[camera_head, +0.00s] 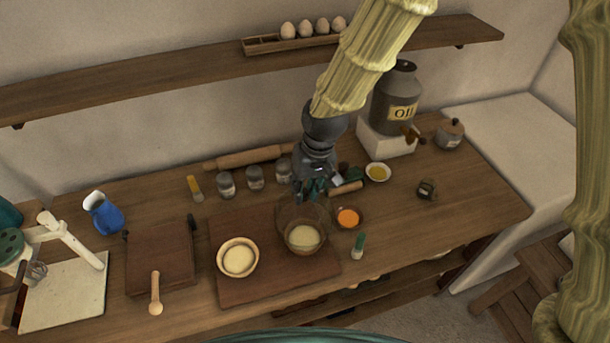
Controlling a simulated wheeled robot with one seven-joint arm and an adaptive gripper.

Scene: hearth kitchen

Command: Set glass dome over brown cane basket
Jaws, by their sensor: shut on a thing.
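My gripper (314,190) is shut on the top of the clear glass dome (291,214), above the right side of the dark board. The dome is in line with the brown cane basket (303,251), which shows through the glass with pale dough in it. The dome looks upright and around or just above the basket. I cannot tell whether its rim touches the board. The fingers hide the dome's knob. A lighter cane basket (222,267), also holding pale dough, stands to the left on the same board (265,287).
An orange-filled bowl (348,218) and a green-topped small bottle (358,246) stand close right of the dome. Several jars (255,178) and a rolling pin (248,157) are behind. A blue jug (103,213) is far left. The counter's right end is mostly clear.

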